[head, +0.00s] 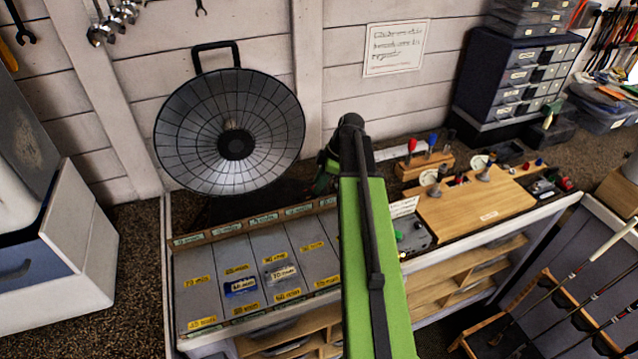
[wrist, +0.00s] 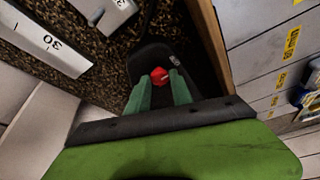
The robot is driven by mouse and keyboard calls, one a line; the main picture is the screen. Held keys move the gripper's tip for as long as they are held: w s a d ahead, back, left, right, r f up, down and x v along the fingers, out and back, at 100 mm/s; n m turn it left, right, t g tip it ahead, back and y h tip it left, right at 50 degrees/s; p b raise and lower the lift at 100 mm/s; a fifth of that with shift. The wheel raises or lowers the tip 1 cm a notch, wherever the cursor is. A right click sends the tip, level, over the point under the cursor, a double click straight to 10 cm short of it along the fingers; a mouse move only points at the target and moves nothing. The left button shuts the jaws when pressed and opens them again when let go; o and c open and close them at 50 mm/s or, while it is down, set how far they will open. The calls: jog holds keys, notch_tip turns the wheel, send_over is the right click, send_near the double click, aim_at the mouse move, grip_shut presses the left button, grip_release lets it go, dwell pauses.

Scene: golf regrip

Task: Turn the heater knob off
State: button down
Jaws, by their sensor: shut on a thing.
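The heater (head: 270,140) is a round silver dish with a wire guard and a black top handle, standing at the back left of the bench in the head view. In the wrist view, a small red knob (wrist: 159,75) sits on a dark rounded base (wrist: 150,56). My gripper (wrist: 160,82) has its two green fingers on either side of the knob, shut on it. In the head view my green arm hides most of the gripper, and the knob is out of sight.
The bench holds grey labelled compartments (head: 205,272) in front of the heater. A wooden board (head: 470,212) with tools lies to the right. Dark drawer units (head: 485,60) stand at the back right. A wooden edge (wrist: 208,45) runs close right of the base.

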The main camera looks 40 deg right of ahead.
jog(key=c, duration=1.1)
grip_release()
jog(key=shift+c, duration=0.2)
jog(key=p+v, duration=1.6)
jog(key=v, duration=0.1)
jog(key=shift+r, duration=0.25)
